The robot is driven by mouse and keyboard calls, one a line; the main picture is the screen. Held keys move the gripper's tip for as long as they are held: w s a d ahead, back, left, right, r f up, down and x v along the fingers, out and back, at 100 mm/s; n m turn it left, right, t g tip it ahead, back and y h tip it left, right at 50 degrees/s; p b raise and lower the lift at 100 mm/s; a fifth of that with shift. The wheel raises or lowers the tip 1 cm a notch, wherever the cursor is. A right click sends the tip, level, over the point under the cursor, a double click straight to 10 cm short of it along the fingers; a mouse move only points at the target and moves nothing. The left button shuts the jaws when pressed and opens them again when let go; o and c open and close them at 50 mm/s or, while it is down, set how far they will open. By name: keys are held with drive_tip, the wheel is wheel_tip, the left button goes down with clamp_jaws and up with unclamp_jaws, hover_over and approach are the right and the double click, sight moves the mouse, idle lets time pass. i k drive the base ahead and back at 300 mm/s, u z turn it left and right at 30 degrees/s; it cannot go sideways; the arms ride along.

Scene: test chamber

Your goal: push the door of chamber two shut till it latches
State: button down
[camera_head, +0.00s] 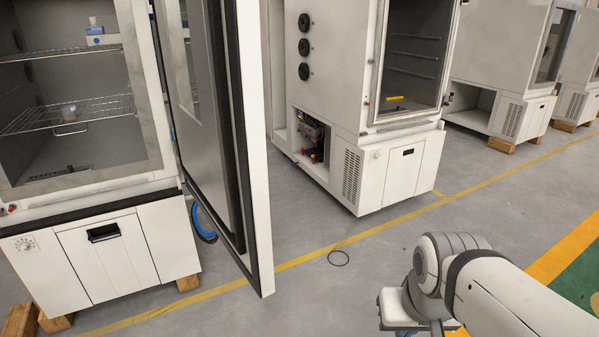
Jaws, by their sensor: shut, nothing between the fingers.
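The door (257,150) of the near left chamber (120,225) stands wide open. It is a tall white panel with a dark gasket and a window, and it juts out towards me from the right side of the opening. No number is readable, so I cannot confirm that this is chamber two. The latch cannot be made out. My gripper (403,309) is at the bottom right, at the end of my arm, to the right of the door and apart from it. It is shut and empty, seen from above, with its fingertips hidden.
A second chamber (340,150) stands behind the door, with others at the right. Clear floor separates door and gripper.

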sight(210, 51)
drive_tip(key=u, duration=0.2)
drive_tip(key=i, duration=1.2)
drive_tip(key=u, duration=0.85)
